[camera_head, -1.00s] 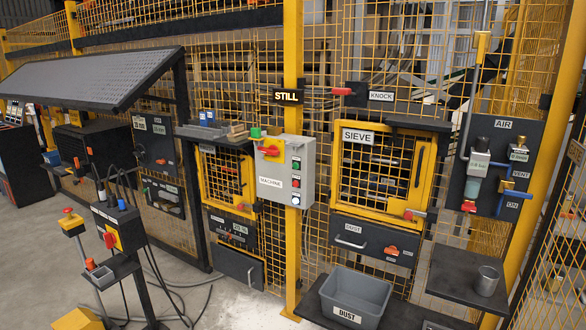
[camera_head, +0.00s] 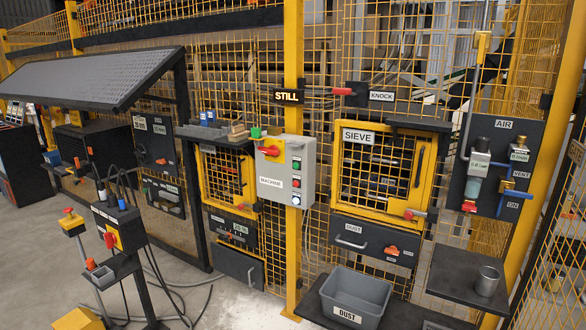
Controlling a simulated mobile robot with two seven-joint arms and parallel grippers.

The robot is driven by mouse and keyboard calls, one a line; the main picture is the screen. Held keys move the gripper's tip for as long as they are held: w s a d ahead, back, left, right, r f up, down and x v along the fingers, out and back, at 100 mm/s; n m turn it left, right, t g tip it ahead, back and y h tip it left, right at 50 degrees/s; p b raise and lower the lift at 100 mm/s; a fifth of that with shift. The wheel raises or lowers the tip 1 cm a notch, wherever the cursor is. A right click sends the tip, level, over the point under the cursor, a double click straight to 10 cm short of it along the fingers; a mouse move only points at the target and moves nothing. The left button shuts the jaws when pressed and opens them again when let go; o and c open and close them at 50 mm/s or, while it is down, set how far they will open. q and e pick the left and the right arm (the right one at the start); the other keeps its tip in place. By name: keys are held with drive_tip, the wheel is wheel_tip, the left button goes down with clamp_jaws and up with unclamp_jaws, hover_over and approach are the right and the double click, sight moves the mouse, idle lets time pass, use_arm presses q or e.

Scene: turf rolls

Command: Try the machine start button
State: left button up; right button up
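The grey control box labelled MACHINE (camera_head: 272,170) is fixed to the yellow post in the middle of the head view. Its right-hand column has a green button (camera_head: 297,167), a red button (camera_head: 297,183) below it, and a pale button with a bluish rim (camera_head: 296,200) at the bottom. A red handle on a yellow plate (camera_head: 270,150) is at the box's upper left and looks roughly horizontal. Any small lettering by the buttons is too small to read. Neither of my grippers is in view.
A sign reading STILL (camera_head: 286,97) is above the box. The SIEVE door (camera_head: 430,180), a DUST bin (camera_head: 355,296) and an AIR panel (camera_head: 515,145) are to the right. A pedestal with a red knob on yellow (camera_head: 110,237) and cables stands at the front left.

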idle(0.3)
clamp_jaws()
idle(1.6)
